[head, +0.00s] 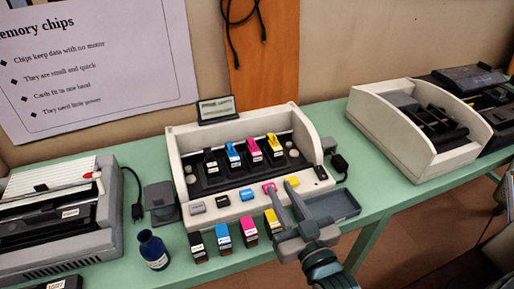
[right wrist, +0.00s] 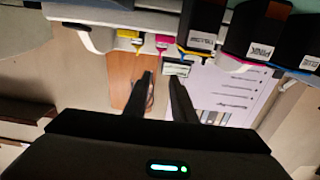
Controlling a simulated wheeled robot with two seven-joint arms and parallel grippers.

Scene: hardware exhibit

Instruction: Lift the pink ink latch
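The pink ink latch (head: 269,186) is a small pink tab on the front ledge of the open white printer (head: 312,134), between the blue latch (head: 247,194) and the yellow latch (head: 291,181). My right gripper (head: 279,188) is open and empty. Its left fingertip is at the pink latch's near edge and its right fingertip is by the yellow latch; contact cannot be told. The right wrist view is upside down and shows both fingers (right wrist: 162,78) apart, with small pink and yellow parts beyond the tips. My left gripper is out of view.
Black, blue, pink and yellow cartridges stand inside the printer. Loose ones, including a pink cartridge (head: 248,231), stand before it. A blue bottle (head: 153,250) is at the front left and a grey-blue tray (head: 333,206) is right of my gripper. Other machines flank the printer on the green table (head: 374,196).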

